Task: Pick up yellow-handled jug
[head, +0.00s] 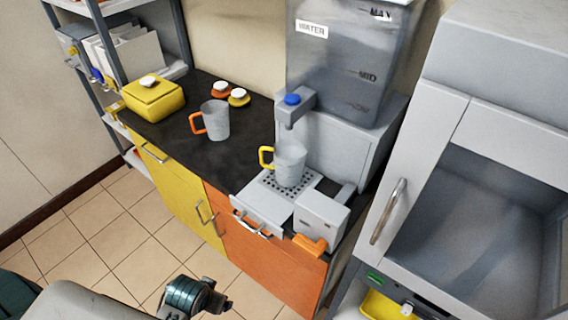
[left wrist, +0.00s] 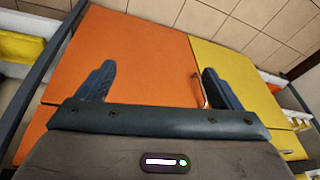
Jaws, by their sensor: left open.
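The yellow-handled jug (head: 289,163) is a grey jug standing upright on the perforated drip tray (head: 267,189) of the water dispenser, under its tap, in the head view. Its yellow handle points left. A second grey jug with an orange handle (head: 214,120) stands further back on the black counter. My left gripper is open and empty in the left wrist view (left wrist: 158,85), in front of the orange and yellow cabinet doors. In the head view only part of my arm shows at the bottom, well below the counter. The jug is outside the left wrist view. My right gripper is not seen.
The water tank (head: 345,70) with a blue-knobbed tap (head: 293,100) rises above the jug. A yellow box (head: 153,98) and small lidded pots (head: 238,97) sit at the counter's back. A grey cabinet with a glass front (head: 490,220) stands at right. Tiled floor is clear at left.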

